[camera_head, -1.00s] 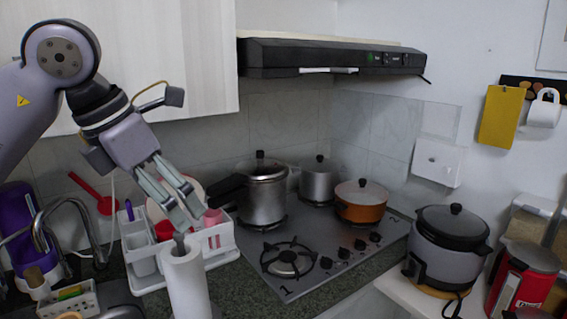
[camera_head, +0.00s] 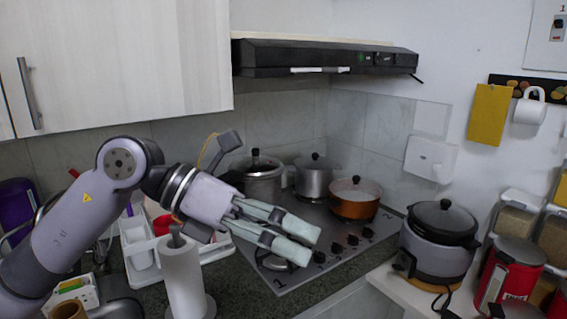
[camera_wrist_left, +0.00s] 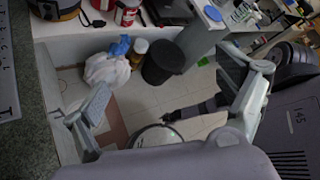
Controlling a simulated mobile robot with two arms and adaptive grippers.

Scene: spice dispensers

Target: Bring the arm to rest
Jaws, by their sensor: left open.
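My left arm comes in from the left in the head view. Its left gripper (camera_head: 298,243) is open and empty, pointing right over the front part of the stove (camera_head: 330,243). My right gripper is not in view.
A paper towel roll (camera_head: 184,275) stands just below the left arm, near a white dish rack (camera_head: 138,250). An orange pot (camera_head: 355,203) and metal pots are on the stove. A rice cooker (camera_head: 438,245) and a red canister (camera_head: 507,275) stand at right.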

